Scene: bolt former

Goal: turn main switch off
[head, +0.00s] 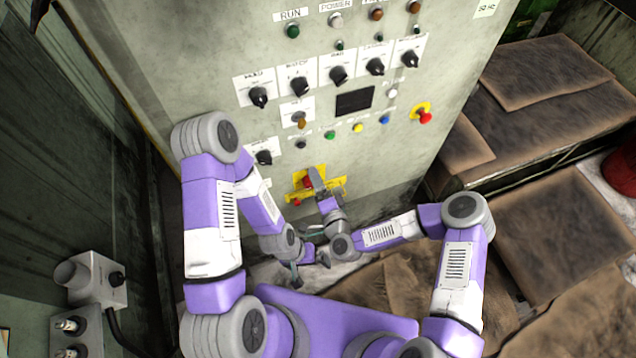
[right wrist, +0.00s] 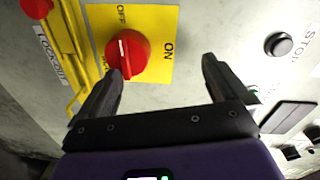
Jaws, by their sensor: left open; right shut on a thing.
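The main switch is a red knob (right wrist: 127,50) on a yellow plate (right wrist: 160,80) marked OFF and ON. In the head view, the knob (head: 307,182) shows low on the panel, partly behind my right gripper (head: 317,180). A white mark on the knob runs roughly up and down in that view. My left gripper (head: 309,265) is open and empty, below the plate and apart from the panel.
A yellow lockout piece (right wrist: 68,60) lies beside the switch plate. A black STOP button (right wrist: 279,45) is on the other side. Rotary knobs and buttons fill the grey panel (head: 215,65) above. A red emergency button (head: 425,117) is at right. Brown-covered blocks (head: 555,75) stand right.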

